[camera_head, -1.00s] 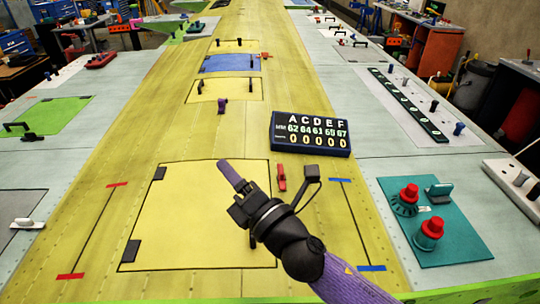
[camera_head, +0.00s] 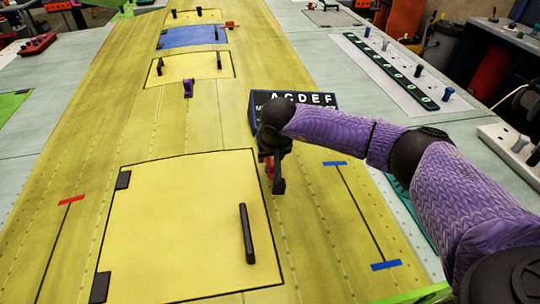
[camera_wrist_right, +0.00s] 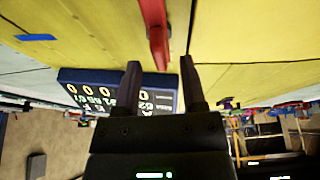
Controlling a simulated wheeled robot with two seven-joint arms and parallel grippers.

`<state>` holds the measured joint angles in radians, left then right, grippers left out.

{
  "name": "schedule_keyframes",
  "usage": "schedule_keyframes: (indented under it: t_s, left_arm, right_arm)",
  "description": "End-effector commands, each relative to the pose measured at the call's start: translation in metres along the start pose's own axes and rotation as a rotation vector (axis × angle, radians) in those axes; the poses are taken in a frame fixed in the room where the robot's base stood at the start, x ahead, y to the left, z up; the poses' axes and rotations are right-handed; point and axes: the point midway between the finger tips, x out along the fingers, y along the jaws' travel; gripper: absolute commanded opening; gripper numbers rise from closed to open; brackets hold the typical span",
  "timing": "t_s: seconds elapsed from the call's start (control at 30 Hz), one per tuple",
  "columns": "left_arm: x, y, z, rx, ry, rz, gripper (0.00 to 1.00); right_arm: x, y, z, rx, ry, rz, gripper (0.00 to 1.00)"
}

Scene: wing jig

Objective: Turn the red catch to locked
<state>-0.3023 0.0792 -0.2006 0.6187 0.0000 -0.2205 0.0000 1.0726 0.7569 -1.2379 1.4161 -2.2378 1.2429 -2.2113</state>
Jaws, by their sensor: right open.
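The red catch (camera_head: 269,168) sits beside the right edge of the large yellow panel (camera_head: 180,215), partly hidden by my right gripper in the head view. My right gripper (camera_head: 275,183) points down at the catch. In the right wrist view the red catch (camera_wrist_right: 154,28) hangs from the top of the picture, its lower end lying between the two fingertips of the open right gripper (camera_wrist_right: 161,78). Clear space shows on its right side; contact with the fingers cannot be told. My left gripper is not in view.
A dark blue number board (camera_head: 325,99) stands just behind the gripper, partly covered by my right arm. A black handle (camera_head: 246,233) stands up on the yellow panel. A blue-ended line mark (camera_head: 362,215) lies to the right. The panel's left part is clear.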

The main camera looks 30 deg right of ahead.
Motion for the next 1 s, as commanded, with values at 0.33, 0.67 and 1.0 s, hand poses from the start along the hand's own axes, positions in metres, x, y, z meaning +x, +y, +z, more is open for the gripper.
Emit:
schedule_keyframes:
  t_s: [0.33, 0.67, 1.0]
  left_arm:
    - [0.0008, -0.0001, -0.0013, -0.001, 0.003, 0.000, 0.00]
    - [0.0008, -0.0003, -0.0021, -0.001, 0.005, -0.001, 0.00]
    - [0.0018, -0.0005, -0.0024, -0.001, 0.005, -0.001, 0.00]
  right_arm:
    - [0.0112, -0.0003, 0.0006, 0.001, -0.001, -0.001, 0.53]
    - [0.0109, -0.0004, 0.0005, 0.001, -0.001, -0.002, 0.00]
    - [0.0109, -0.0006, 0.0003, 0.017, 0.000, 0.004, 0.00]
